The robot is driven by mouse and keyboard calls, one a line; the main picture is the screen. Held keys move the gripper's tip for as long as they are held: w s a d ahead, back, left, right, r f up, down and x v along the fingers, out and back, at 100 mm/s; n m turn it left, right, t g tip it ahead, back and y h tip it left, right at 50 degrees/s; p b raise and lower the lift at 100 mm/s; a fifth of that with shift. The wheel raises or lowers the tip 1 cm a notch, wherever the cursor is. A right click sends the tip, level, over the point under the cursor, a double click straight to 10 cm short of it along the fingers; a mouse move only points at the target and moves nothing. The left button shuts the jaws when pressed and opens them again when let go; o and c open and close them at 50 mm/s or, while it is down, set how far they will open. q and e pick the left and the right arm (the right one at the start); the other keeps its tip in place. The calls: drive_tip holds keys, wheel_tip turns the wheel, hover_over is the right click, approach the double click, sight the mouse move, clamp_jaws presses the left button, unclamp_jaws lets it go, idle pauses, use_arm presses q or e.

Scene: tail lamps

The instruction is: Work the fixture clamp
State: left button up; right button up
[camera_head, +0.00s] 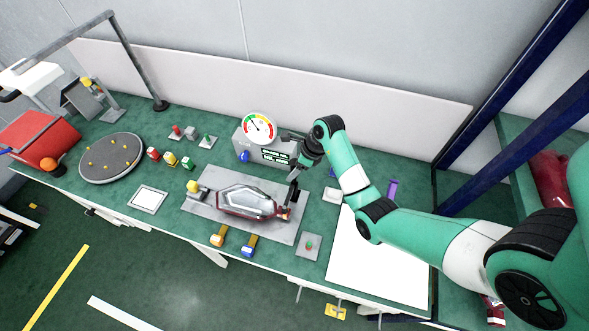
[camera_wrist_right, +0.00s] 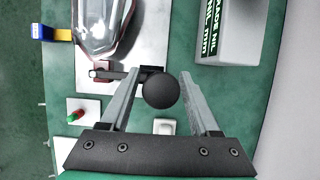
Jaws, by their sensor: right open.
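The tail lamp (camera_head: 248,201), clear with a dark red rim, lies on the grey fixture plate (camera_head: 210,215); its end also shows in the right wrist view (camera_wrist_right: 108,25). The fixture clamp (camera_head: 284,213) stands at the lamp's right end. In the right wrist view its dark bar (camera_wrist_right: 125,73) leads to a round black knob (camera_wrist_right: 160,91). My right gripper (camera_head: 294,176) is over the clamp. In the right wrist view its open fingers (camera_wrist_right: 156,62) stand on either side of the knob, with a gap at each side. My left gripper is out of view.
A grey box with a dial gauge (camera_head: 259,128) and a green-lit display stands behind the fixture. A red-and-green button pad (camera_head: 309,245) and blue and yellow handled pieces (camera_head: 249,245) lie in front. A round turntable (camera_head: 111,158) is at left. A white sheet (camera_head: 375,265) lies right.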

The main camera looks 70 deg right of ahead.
clamp_jaws()
idle(1.3)
